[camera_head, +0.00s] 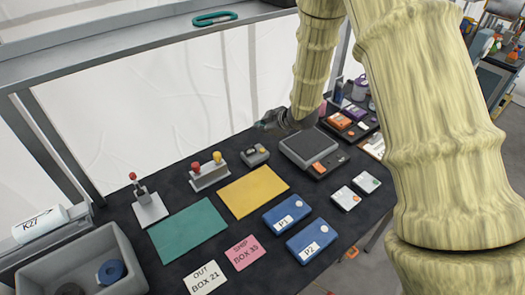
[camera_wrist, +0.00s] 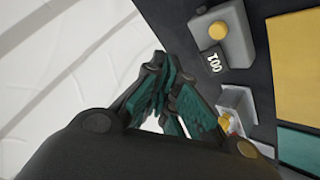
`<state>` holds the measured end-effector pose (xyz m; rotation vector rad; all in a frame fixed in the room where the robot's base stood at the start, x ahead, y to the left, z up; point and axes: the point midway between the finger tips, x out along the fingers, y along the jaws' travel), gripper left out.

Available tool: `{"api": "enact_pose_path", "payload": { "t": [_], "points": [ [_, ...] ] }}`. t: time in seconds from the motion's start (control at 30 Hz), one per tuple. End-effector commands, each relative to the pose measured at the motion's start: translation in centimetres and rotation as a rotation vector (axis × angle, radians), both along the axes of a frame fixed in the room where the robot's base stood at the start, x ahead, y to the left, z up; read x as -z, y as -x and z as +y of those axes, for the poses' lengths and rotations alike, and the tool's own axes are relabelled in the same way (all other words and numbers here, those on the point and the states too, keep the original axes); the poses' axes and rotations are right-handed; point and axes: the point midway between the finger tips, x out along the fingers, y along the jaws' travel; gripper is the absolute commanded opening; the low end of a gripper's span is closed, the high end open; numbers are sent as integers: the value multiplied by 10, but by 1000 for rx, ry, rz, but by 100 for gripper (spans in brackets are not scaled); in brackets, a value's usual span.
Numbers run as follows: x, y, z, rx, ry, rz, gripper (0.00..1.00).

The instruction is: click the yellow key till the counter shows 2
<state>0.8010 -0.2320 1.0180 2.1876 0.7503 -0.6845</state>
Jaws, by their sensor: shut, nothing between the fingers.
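A small grey counter box (camera_head: 255,155) stands on the dark table behind the yellow mat. Its round yellow key (camera_head: 263,150) also shows in the wrist view (camera_wrist: 218,30). The dark counter display (camera_wrist: 213,61) sits beside the key and appears to read 001. My gripper (camera_head: 262,125) is behind and above the box in the head view. In the wrist view its teal-padded fingers (camera_wrist: 168,75) are shut and empty, left of the box and apart from the key.
A grey box with red and yellow knobs (camera_head: 209,176) stands left of the counter box. A red-topped lever (camera_head: 150,208) is further left. A grey scale-like device (camera_head: 308,148) is at the right. The yellow mat (camera_head: 254,191) in front is bare.

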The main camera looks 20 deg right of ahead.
Motion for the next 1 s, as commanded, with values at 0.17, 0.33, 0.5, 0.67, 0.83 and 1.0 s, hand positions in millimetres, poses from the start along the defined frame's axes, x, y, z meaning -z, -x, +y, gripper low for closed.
{"api": "enact_pose_path", "payload": {
  "t": [0.17,0.33,0.5,0.67,0.83,1.0],
  "points": [
    [0,-8,-13,187,-115,24,0],
    [0,-10,-21,354,-232,67,0],
    [-2,-10,-26,507,-359,127,0],
    [-4,-7,-26,639,-489,197,0],
    [-11,-3,-22,762,-637,284,0],
    [-20,1,-14,857,-781,376,0]
  ]
}}
